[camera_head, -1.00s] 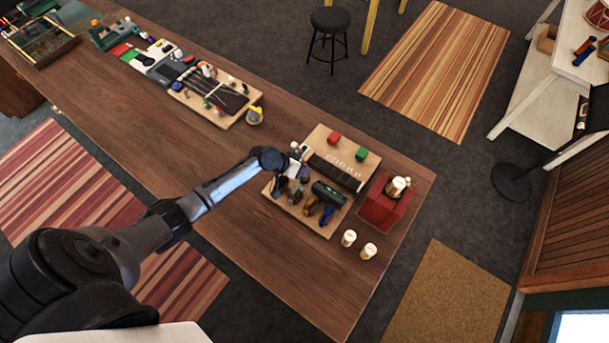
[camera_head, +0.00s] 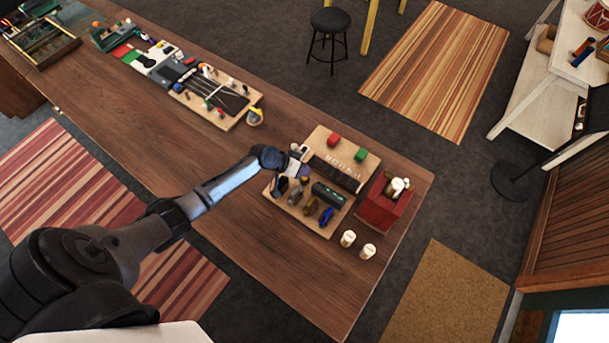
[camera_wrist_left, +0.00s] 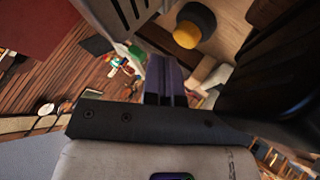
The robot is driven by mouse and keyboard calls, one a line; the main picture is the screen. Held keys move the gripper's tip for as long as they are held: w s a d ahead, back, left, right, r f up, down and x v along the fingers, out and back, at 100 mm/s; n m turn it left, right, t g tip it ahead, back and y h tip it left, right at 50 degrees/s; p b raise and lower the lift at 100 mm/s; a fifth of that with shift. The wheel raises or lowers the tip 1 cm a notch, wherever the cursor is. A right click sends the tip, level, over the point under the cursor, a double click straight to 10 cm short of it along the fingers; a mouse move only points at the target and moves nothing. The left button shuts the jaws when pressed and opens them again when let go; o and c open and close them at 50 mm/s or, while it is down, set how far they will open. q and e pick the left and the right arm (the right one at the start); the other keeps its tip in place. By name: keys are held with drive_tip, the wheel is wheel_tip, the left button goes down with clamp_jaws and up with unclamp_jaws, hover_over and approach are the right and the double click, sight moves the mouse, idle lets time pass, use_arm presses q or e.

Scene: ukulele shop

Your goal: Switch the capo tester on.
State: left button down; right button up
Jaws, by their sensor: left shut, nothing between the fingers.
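A wooden board (camera_head: 312,142) lies near the right end of the long table, with a dark ribbed neck piece, a red block (camera_head: 333,140) and a green block (camera_head: 361,155). Several clamp-like capos, such as a blue one (camera_head: 326,216), sit along its near side. A dark box with a green strip (camera_head: 328,195) sits beside them; I cannot tell whether it is the capo tester. My left gripper (camera_head: 289,172) is shut and empty at the board's left edge. Its closed fingers (camera_wrist_left: 165,82) show in the left wrist view, close to a dark round part with a yellow face (camera_wrist_left: 187,33). Contact is unclear.
A red box (camera_head: 383,207) with pale items on top stands right of the board. Two white-topped jars (camera_head: 358,245) stand in front. A second board with strings (camera_head: 222,98) lies further left.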

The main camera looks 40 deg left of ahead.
use_arm(q)
drive_tip(key=shift+r+p, duration=2.05)
drive_tip(key=shift+r, duration=0.65)
use_arm(e)
wheel_tip(320, 180, up, 4)
drive_tip(key=shift+r, duration=0.25)
use_arm(q)
drive_tip(key=shift+d, duration=0.1)
